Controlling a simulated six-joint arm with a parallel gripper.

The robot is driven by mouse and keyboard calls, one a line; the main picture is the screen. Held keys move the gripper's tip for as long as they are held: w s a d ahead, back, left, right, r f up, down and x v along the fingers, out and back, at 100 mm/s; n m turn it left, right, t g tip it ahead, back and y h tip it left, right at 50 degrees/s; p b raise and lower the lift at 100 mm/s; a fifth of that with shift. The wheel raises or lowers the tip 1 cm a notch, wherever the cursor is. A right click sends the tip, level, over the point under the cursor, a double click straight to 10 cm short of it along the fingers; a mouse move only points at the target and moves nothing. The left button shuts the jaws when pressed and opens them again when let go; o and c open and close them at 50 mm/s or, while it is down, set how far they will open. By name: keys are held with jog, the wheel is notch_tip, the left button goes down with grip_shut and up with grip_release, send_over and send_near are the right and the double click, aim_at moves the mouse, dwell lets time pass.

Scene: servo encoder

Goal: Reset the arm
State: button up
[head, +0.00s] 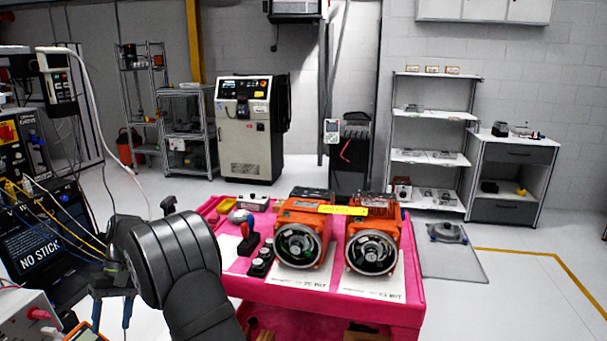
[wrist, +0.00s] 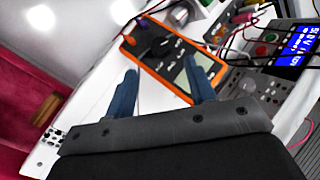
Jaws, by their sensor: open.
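My arm (head: 182,262) reaches in at the lower left of the head view. My gripper (head: 112,316) points down there, left of the pink cart and apart from it. In the wrist view my gripper (wrist: 160,66) shows two blue fingers spread apart with nothing held between them. An orange multimeter (wrist: 172,55) lies beyond the fingertips; I cannot tell how far below them it is. Two orange servo motors (head: 303,236) (head: 372,238) stand side by side on the pink cart (head: 320,297), each with a round, dark-rimmed front.
A grey bench unit with a blue display (wrist: 296,60) and red leads stands right of the multimeter. Black equipment and cables (head: 45,235) crowd the head view's left edge. A joystick (head: 247,238) and small boxes share the cart. Open floor (head: 510,300) lies to the right.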

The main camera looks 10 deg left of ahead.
jog(key=x, duration=0.7)
jog(key=shift+r, duration=0.1)
jog(key=v, duration=1.7)
jog(key=x, duration=1.7)
jog(key=shift+w+d+m+g+y, duration=0.25)
jog(key=shift+m+g+y, duration=0.15)
jog(key=shift+m+g, duration=0.25)
jog(key=m+g+y, duration=0.2)
jog(key=m, duration=0.1)
jog(key=f+m+g+y, duration=0.1)
jog(key=m+y, duration=0.1)
jog(key=shift+w+d+m, duration=0.15)
jog(key=shift+d+m, duration=0.1)
jog(key=shift+d, duration=0.05)
jog(key=m+y, duration=0.2)
jog(key=m, duration=0.1)
jog(key=m+g+y, duration=0.1)
jog(key=shift+d+f+y, duration=0.2)
jog(key=shift+d+y, duration=0.05)
jog(key=shift+y, duration=0.05)
jog(key=m+y, duration=0.1)
jog(key=m+t+y, duration=0.1)
jog(key=m, duration=0.1)
jog(key=m+y, duration=0.2)
jog(key=shift+s+d+f, duration=0.15)
jog(key=shift+s+f, duration=0.05)
jog(key=shift+s, duration=0.05)
